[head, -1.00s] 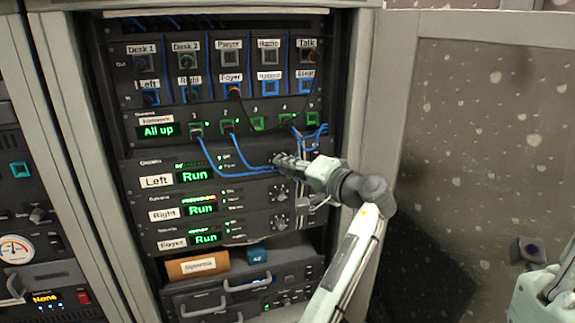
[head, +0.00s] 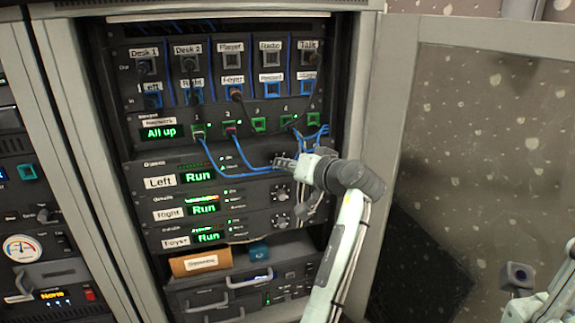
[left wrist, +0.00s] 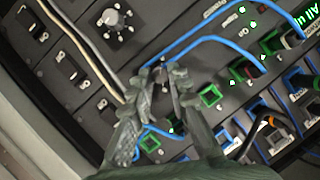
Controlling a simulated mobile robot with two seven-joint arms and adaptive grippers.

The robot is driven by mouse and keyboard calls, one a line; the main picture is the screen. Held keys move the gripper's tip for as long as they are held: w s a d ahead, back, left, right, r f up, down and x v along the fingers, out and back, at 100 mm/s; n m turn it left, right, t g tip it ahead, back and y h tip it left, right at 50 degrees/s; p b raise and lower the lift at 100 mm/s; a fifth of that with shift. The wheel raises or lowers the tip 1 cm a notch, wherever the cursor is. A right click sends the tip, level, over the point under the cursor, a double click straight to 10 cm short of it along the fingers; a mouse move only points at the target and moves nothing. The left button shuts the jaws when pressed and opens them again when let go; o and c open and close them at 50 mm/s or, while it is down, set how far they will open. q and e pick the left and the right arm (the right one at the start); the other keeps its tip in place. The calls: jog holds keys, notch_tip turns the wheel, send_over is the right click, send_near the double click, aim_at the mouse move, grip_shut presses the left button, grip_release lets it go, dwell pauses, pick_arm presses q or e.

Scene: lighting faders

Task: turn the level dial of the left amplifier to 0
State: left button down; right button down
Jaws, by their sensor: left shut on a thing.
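The left amplifier, labelled "Left" (head: 158,183), shows a green "Run" display (head: 196,177) in the head view. My left gripper (head: 282,162) reaches in from the right side of the rack to this amplifier's right end. Its fingers are shut on the level dial there, which they mostly hide. In the left wrist view the fingertips (left wrist: 165,76) close around a small dark part against the panel. The dial's pointer and scale cannot be read. Only part of my right arm shows at the lower right, without clear fingers.
The right amplifier's dial (head: 280,192) and the foyer amplifier's dial (head: 280,221) sit just below. Blue cables (head: 245,163) hang close to the gripper. The open cabinet door (head: 480,130) stands to the right.

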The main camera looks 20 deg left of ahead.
dwell(0.3)
pick_arm(q)
jog(key=c, duration=1.4)
grip_release()
jog(key=shift+c, duration=0.2)
jog(key=v, duration=1.2)
